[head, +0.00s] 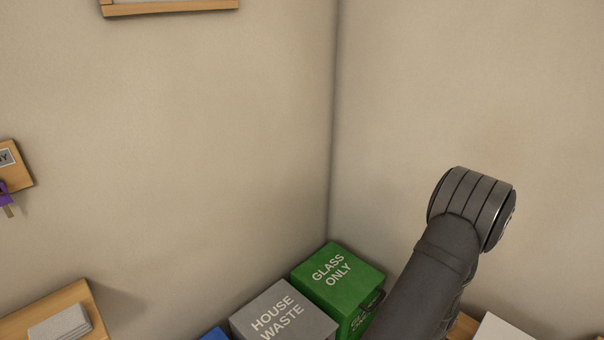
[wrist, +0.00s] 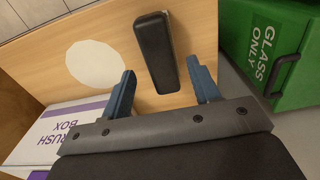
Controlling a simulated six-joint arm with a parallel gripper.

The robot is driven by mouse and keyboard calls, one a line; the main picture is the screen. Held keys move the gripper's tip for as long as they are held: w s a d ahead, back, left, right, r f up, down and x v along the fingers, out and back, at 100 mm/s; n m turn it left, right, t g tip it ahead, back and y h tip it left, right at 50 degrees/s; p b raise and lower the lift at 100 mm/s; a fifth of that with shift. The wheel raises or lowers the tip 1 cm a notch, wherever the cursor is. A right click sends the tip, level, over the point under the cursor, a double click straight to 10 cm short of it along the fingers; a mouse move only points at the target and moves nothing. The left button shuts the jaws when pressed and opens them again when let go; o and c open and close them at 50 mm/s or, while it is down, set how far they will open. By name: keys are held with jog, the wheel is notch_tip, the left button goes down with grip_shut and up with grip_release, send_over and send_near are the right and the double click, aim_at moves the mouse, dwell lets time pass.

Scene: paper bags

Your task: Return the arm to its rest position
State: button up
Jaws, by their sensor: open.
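My gripper (wrist: 162,72) shows in the wrist view with its two blue fingers spread wide, open and holding nothing. A black oblong object (wrist: 156,50) shows between and beyond the fingers, over a wooden surface (wrist: 105,25), with a gap to each finger. In the head view, my dark arm rises at the lower right, and the gripper itself is out of view there.
A green GLASS ONLY bin (head: 338,280) stands in the corner, also at the right of the wrist view (wrist: 262,50). Beside it is a grey HOUSE WASTE bin (head: 283,318). A white box (wrist: 65,125) with purple lettering lies left of the gripper. A white disc (wrist: 95,65) marks the wood.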

notch_tip(320, 180, up, 8)
notch_tip(320, 180, down, 12)
jog(key=shift+r, duration=0.1)
notch_tip(320, 180, up, 4)
jog(key=shift+f, duration=0.15)
jog(key=s+d+r, duration=0.3)
jog(key=s+r, duration=0.4)
jog(key=s, duration=0.4)
jog(key=w+a+r+n, duration=0.2)
jog(key=w+a+n, duration=0.4)
jog(key=w+a, duration=1.4)
jog(key=shift+w+r, duration=0.3)
jog(key=shift+w, duration=0.75)
